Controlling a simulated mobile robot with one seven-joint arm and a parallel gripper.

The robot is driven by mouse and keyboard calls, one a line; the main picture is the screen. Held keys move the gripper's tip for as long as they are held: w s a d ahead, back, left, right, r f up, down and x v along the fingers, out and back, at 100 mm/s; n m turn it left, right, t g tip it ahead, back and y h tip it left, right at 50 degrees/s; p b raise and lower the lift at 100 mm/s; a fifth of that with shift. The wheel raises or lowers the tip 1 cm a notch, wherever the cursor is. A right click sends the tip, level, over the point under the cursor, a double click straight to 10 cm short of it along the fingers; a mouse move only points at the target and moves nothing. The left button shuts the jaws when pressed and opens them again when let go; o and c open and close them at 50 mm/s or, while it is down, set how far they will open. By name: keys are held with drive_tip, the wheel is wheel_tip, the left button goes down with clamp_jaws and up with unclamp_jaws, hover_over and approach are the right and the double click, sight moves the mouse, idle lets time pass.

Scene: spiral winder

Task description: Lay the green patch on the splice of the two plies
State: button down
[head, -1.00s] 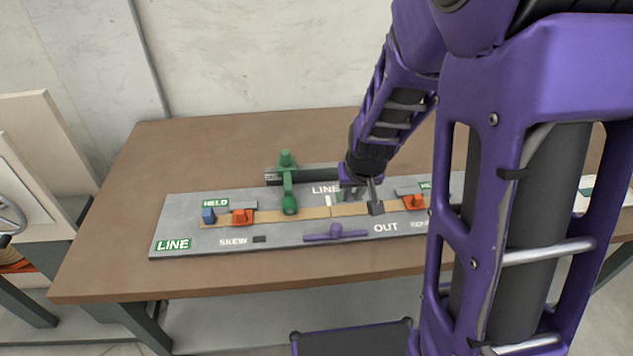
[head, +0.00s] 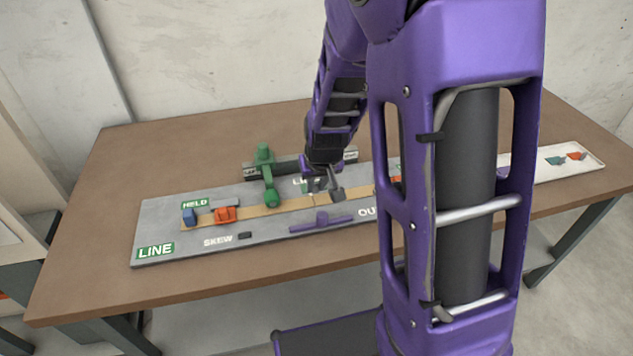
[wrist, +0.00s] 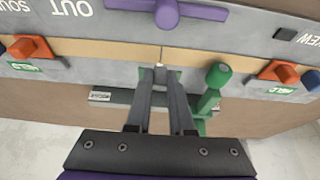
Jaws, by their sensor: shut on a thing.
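Two tan plies lie end to end on the grey line board: the left ply (head: 250,210) and the right ply (head: 350,193). Their splice shows as a thin seam in the wrist view (wrist: 162,52). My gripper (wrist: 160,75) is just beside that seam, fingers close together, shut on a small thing. A bit of green, seemingly the green patch (wrist: 174,75), shows at the fingertips; most of it is hidden. In the head view my gripper (head: 328,190) hangs low over the board by the plies. I cannot tell whether the patch touches them.
A green clamp arm (head: 267,175) stands left of my gripper. An orange clamp (head: 225,214) and a blue block (head: 190,217) sit at the left ply's end. A purple bar (head: 321,222) lies in front. A white tray (head: 540,175) with small pieces is at right.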

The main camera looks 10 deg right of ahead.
drive_tip(key=shift+f+b, duration=1.6)
drive_tip(key=shift+f, duration=0.65)
drive_tip(key=c, duration=0.7)
unclamp_jaws()
drive_tip(key=shift+r, duration=0.15)
drive_tip(key=shift+p+v, duration=4.7)
drive_tip(key=shift+v, duration=3.95)
